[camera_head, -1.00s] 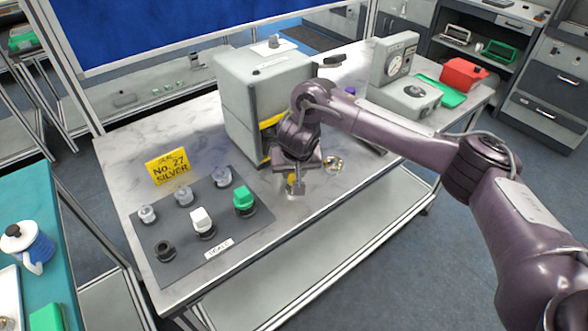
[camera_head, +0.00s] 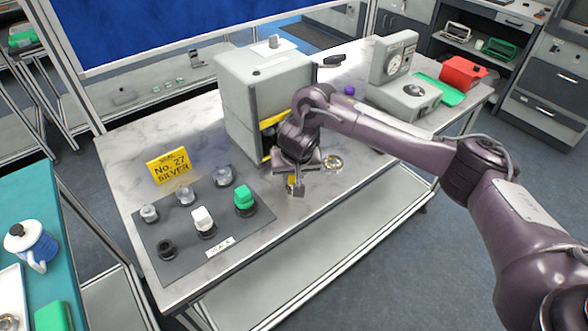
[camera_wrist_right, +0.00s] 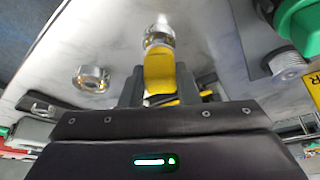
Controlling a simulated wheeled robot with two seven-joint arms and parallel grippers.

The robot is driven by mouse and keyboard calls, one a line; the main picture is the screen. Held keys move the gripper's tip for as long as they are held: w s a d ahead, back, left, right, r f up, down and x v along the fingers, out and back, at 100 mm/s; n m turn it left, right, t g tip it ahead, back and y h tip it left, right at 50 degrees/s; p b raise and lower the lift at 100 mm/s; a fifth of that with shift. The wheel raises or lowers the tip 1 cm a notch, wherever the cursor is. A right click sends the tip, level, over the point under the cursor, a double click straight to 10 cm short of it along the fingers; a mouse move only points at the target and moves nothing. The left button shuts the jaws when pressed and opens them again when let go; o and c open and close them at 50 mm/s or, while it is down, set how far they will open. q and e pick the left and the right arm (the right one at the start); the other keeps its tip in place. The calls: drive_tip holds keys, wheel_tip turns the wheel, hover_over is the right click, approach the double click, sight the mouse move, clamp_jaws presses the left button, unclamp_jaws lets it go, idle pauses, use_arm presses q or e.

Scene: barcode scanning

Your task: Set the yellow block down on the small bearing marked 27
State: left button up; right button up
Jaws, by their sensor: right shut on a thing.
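My right gripper (camera_head: 298,183) is shut on the yellow block (camera_wrist_right: 159,75), low over the table's front part, right of the grey mat. In the head view the fingers hide most of the block (camera_head: 291,182). In the right wrist view a silver round piece (camera_wrist_right: 158,37) shows just past the block's far end; I cannot tell whether they touch. A second silver bearing (camera_wrist_right: 92,78) lies apart from the gripper, and it also shows in the head view (camera_head: 332,162). No number is readable on either. My left gripper is not in view.
The grey mat (camera_head: 195,248) holds several silver and dark pieces, with a white block (camera_head: 203,219) and a green block (camera_head: 244,198). A yellow "No. 27 SILVER" sign (camera_head: 169,167) stands behind it. A grey machine (camera_head: 262,90) stands close behind my gripper.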

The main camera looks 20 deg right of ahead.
drive_tip(key=shift+f+p, duration=0.5)
drive_tip(key=shift+f, duration=0.3)
idle(0.7)
drive_tip(key=o, duration=1.5)
wheel_tip(320, 180, up, 8)
drive_tip(key=p, duration=0.9)
drive_tip(key=shift+f+p, duration=0.2)
drive_tip(key=shift+p, duration=0.15)
drive_tip(key=shift+f, duration=0.1)
